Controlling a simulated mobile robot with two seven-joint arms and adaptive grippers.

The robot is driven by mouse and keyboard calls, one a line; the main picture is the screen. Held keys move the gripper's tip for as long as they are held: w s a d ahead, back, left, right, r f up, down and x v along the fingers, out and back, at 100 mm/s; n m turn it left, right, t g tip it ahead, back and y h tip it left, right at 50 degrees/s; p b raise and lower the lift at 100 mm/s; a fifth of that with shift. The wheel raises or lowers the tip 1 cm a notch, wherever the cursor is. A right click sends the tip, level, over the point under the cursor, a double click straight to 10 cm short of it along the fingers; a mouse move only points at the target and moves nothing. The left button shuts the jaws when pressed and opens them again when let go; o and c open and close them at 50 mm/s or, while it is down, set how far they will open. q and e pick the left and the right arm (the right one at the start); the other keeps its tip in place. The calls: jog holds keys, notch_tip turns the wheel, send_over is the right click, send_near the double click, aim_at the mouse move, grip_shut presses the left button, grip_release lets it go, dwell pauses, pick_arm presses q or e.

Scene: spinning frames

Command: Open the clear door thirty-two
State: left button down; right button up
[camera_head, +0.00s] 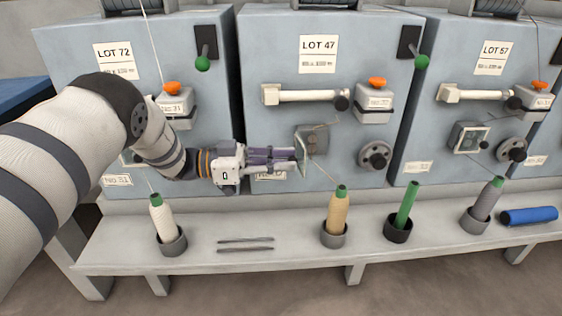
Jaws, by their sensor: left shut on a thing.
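The middle machine, marked LOT 47 (320,54), has a small boxed opening (317,144) low on its front. A clear, pale-edged door (303,157) stands out from the left side of this opening, seen nearly edge-on. My left gripper (294,157) comes in from the left and is shut on the clear door, its fingertips meeting the pane. The exact grip point is too small to tell. The number label (271,176) below is partly hidden by the gripper and I cannot read it fully. My right gripper is not in view.
A similar windowed box (470,138) is on the LOT 57 machine at right. A round knob (375,156) sits right of the middle opening. The shelf (290,258) below bears several thread cones in cups, two thin rods (245,244) and a blue roll (529,215).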

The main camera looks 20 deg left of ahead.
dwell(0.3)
pick_arm(q)
jog(key=c, duration=1.5)
grip_release()
jog(key=shift+c, duration=0.2)
